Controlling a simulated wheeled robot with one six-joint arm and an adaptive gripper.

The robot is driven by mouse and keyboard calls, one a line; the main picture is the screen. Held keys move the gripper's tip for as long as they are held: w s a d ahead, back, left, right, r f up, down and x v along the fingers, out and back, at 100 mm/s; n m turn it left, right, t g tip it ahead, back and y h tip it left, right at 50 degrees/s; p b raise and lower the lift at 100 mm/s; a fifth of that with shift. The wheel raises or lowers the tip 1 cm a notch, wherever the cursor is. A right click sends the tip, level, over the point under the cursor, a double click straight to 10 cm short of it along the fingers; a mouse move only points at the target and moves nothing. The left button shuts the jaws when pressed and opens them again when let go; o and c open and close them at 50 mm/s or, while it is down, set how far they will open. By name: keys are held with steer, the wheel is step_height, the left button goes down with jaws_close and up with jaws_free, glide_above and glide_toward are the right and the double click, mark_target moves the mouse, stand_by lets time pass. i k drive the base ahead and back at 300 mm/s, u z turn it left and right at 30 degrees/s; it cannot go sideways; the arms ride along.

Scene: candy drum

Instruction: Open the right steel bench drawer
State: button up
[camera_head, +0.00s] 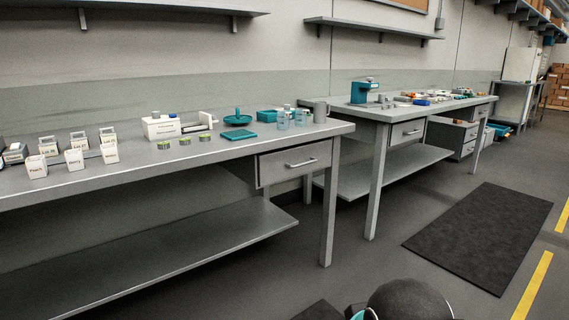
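Two grey steel benches stand along the wall. The near bench (200,165) has a drawer (293,164) with a bar handle (301,163) under its right end; the drawer looks shut, its front close to the bench's front edge. The farther bench (384,116), to the right, has a similar drawer (406,133) under its top, which also looks shut. A low drawer unit (460,138) with handles stands under that bench's right part; I cannot tell whether its upper drawer is fully shut.
Small labelled boxes (75,160), jars (282,121) and a teal dish (237,119) stand on the near bench. A teal device (362,90) stands on the farther bench. Bench legs (330,205) flank the drawers. Floor with a dark mat (480,235) is clear at right.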

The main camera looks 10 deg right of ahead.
mark_target(275, 165)
steer(key=i, duration=0.95)
steer(key=u, duration=0.25)
